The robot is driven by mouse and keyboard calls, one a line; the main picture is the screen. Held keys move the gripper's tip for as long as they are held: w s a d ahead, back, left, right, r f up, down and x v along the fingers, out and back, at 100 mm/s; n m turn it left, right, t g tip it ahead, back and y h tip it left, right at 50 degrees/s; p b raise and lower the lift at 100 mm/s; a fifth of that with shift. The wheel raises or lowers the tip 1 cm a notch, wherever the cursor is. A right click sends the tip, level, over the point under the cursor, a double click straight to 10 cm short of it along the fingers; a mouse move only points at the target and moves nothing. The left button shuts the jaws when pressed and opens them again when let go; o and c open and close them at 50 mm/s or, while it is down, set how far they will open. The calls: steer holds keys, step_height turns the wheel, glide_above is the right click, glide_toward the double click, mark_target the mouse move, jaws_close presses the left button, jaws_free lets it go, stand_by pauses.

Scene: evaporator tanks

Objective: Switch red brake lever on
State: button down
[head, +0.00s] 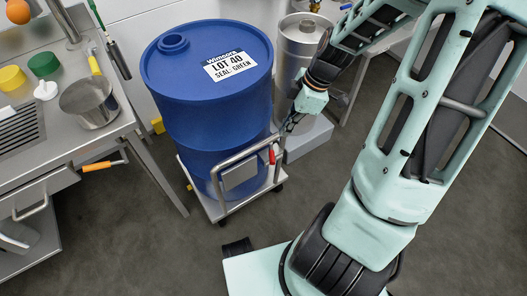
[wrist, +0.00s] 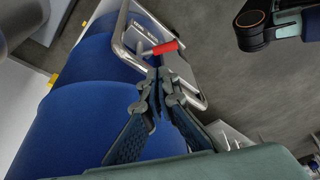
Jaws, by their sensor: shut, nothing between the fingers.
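The red brake lever (head: 272,155) is at the right side of the cart's metal handle frame (head: 238,159). In the wrist view the red lever grip (wrist: 164,47) lies just beyond my fingertips, inside the tubular handle (wrist: 120,30). My gripper (head: 283,133) is shut and empty, pointing down beside the blue drum (head: 205,100). In the wrist view my gripper (wrist: 159,76) has its fingertips together, close to the lever; I cannot tell whether they touch it. The drum stands on the wheeled cart (head: 212,207) and also fills the left of the wrist view (wrist: 75,115).
A steel cylinder (head: 297,50) stands behind the drum, near a grey box (head: 308,138) on the floor. A steel bench (head: 90,143) with a pot (head: 89,102) is at the left; an orange-handled tool (head: 97,166) sticks out from it. The floor before the cart is clear.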

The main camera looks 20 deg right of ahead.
mark_target(271, 158)
steer(key=shift+s+a+f+y, duration=0.1)
steer(key=shift+s+a+y, duration=0.1)
steer(key=shift+a, duration=0.2)
steer(key=shift+s+a+f+y, duration=0.1)
steer(key=shift+s+a, duration=0.05)
steer(key=shift+a, duration=0.25)
steer(key=b+x, duration=0.4)
steer(key=x, duration=0.6)
steer(key=shift+b, duration=0.3)
